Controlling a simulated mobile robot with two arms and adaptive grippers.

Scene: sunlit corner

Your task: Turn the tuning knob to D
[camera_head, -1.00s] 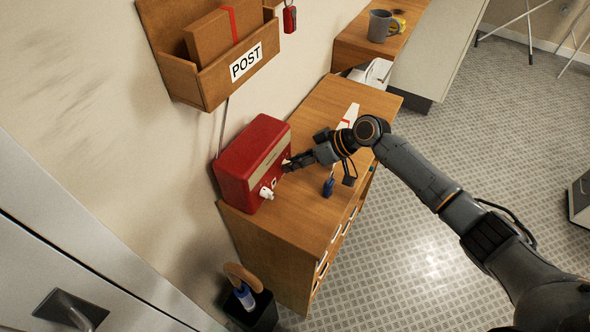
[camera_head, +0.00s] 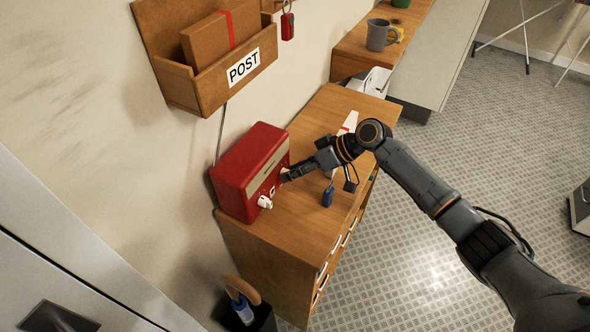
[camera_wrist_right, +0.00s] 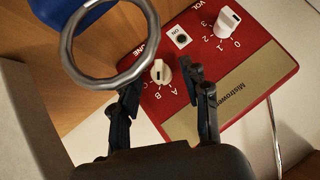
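The red radio (camera_head: 235,169) stands on the wooden cabinet against the wall. In the right wrist view its cream tuning knob (camera_wrist_right: 160,71) has letters beside it; A and B are readable, D is not. I cannot read the knob's setting for certain. My right gripper (camera_head: 287,176) is at the radio's front face. In the wrist view its two dark fingers (camera_wrist_right: 163,74) are open, one on each side of the tuning knob, with gaps showing; contact is not visible. The volume knob (camera_wrist_right: 228,21), numbered from 0, sits farther along the panel. My left gripper is not in view.
A blue key tag (camera_head: 327,195) stands on the cabinet top (camera_head: 290,218) beside my right wrist. A metal ring (camera_wrist_right: 110,42) crosses the wrist view near one finger. The wooden POST box (camera_head: 205,85) hangs above the radio. The cabinet's front edge is clear.

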